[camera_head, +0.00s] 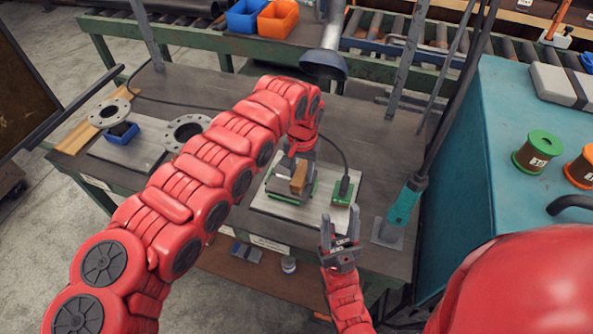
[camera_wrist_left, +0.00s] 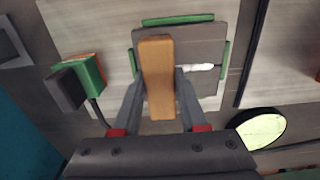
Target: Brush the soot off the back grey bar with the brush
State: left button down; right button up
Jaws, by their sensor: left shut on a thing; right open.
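My left gripper (camera_head: 300,160) is shut on the tan wooden block of the brush (camera_head: 299,177). The wrist view shows the brush (camera_wrist_left: 157,80) upright in the picture between both fingers, over a grey piece (camera_wrist_left: 207,42) with green edges. In the head view the grey piece (camera_head: 283,190) sits on a pale plate (camera_head: 272,209). The brush hides part of it, and I cannot tell whether the bristles touch it. I cannot single out the back bar or see clear soot. A white streak (camera_wrist_left: 200,67) shows beside the brush. My right gripper (camera_head: 339,228) is open and empty in front of the plate.
A green block (camera_head: 342,190) with a black cable stands right of the grey piece. Flanges (camera_head: 187,131) and a blue tray (camera_head: 122,134) are at the left. A lamp (camera_head: 324,64) hangs behind. A teal-handled tool (camera_head: 405,203) stands at the right.

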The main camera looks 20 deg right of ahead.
pick_arm(q)
jog(key=shift+s+d, duration=0.6)
jog(key=shift+d, duration=0.3)
jog(key=shift+r, duration=0.1)
jog(key=shift+w+r, duration=0.1)
jog(key=shift+r, duration=0.45)
notch_tip(320, 180, up, 6)
jog(key=shift+f+p, duration=0.1)
jog(key=shift+p, duration=0.7)
